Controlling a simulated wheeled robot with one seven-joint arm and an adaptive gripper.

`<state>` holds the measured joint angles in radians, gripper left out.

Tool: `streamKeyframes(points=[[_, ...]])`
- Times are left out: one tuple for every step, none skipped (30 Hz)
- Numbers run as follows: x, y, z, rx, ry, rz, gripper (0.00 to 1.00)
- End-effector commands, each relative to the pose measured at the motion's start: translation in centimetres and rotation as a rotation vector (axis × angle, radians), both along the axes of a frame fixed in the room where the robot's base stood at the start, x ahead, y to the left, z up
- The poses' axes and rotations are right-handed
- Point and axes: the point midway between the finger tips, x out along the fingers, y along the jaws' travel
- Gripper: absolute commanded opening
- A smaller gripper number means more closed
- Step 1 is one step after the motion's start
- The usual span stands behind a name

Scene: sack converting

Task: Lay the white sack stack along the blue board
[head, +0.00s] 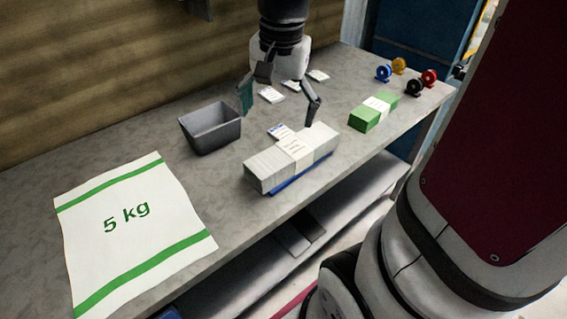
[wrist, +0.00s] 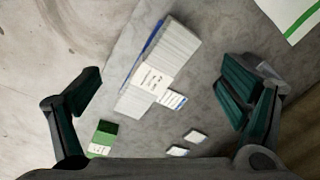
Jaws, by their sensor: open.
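The white sack stack (head: 268,168) lies on the grey table near its front edge, with a white paper band around its middle. It also shows in the wrist view (wrist: 178,48). The blue board (head: 303,178) shows as a thin strip along the stack's front long side, roughly parallel to it. In the wrist view the board (wrist: 153,38) shows at the stack's upper left edge. The stack hides the rest of it. My gripper (head: 280,108) is open and empty, above and behind the stack, its fingers wide apart and not touching it.
A grey open bin (head: 210,128) stands left of my gripper. A green banded stack (head: 373,112) lies to the right, with several coloured rolls (head: 413,82) beyond. Small white labelled cards (head: 271,95) lie behind. A large 5 kg sack (head: 130,228) lies flat at the left.

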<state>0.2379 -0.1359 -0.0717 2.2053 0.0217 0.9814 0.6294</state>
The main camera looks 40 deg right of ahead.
Motion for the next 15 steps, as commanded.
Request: streamKeyframes(points=[[-1.6, 1.5, 0.9, -0.010, -0.020, 0.091, 0.91], [-2.4, 2.3, 1.3, -0.016, -0.030, 0.149, 0.91], [-3.7, 3.3, 1.7, -0.025, -0.041, 0.224, 0.91], [-4.6, 4.0, 1.9, -0.032, -0.049, 0.281, 0.91], [-5.6, 4.7, 2.1, -0.040, -0.057, 0.338, 0.91], [-6.9, 5.6, 2.3, -0.051, -0.068, 0.413, 0.91], [-7.8, 6.1, 2.4, -0.060, -0.076, 0.469, 0.91], [-8.8, 6.7, 2.4, -0.069, -0.083, 0.523, 0.91], [-9.9, 7.3, 2.4, -0.081, -0.092, 0.591, 0.91], [-10.8, 7.7, 2.4, -0.090, -0.098, 0.641, 0.91], [-11.5, 8.0, 2.3, -0.099, -0.105, 0.685, 0.91], [-12.5, 8.4, 2.1, -0.109, -0.112, 0.740, 0.91], [-13.1, 8.6, 2.0, -0.116, -0.117, 0.777, 0.91], [-13.7, 8.8, 1.9, -0.122, -0.120, 0.809, 0.91], [-14.2, 9.0, 1.8, -0.131, -0.125, 0.847, 0.91]])
